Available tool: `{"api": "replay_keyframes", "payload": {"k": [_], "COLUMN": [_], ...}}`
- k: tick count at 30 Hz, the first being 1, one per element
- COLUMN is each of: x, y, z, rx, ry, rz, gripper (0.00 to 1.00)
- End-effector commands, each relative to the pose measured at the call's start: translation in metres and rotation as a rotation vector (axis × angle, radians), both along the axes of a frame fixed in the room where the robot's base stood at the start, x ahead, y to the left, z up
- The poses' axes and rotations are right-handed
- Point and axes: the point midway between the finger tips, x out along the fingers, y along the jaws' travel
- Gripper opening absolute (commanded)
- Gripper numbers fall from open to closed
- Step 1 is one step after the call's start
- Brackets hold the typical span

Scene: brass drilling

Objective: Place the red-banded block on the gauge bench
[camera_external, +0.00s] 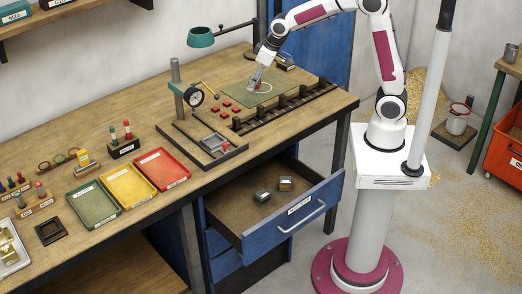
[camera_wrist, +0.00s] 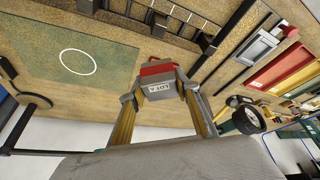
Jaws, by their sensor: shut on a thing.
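My gripper (camera_wrist: 160,100) is shut on a grey block with a red band (camera_wrist: 158,83), marked "LOT A". The fingers press its two sides. In the external view my gripper (camera_external: 253,83) is over the green mat with a white ring, and the held block is too small to make out. The dial gauge stand (camera_external: 176,88) rises from a dark-edged wooden base (camera_external: 180,134), which bears a grey square fixture (camera_external: 214,143). I take this as the gauge bench. The gauge dial (camera_wrist: 249,118) and the fixture (camera_wrist: 258,48) also show in the wrist view, right of the held block.
Several red pieces (camera_external: 226,105) lie between the mat (camera_external: 239,96) and gauge stand. A dark slotted rack (camera_external: 285,108) runs along the bench front. A teal lamp (camera_external: 201,37) overhangs the back. Green, yellow and red trays (camera_external: 163,169) stand left. A drawer (camera_external: 293,218) is open below.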

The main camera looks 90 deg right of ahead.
Motion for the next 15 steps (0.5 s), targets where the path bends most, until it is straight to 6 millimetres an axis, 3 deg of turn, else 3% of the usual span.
{"api": "replay_keyframes", "payload": {"k": [6, 15], "x": [0.007, 0.007], "y": [-0.057, -0.112], "z": [0.001, -0.001], "rx": [-0.001, 0.0], "ry": [-0.004, -0.004], "rz": [-0.085, -0.164], "gripper": [0.0, 0.0]}}
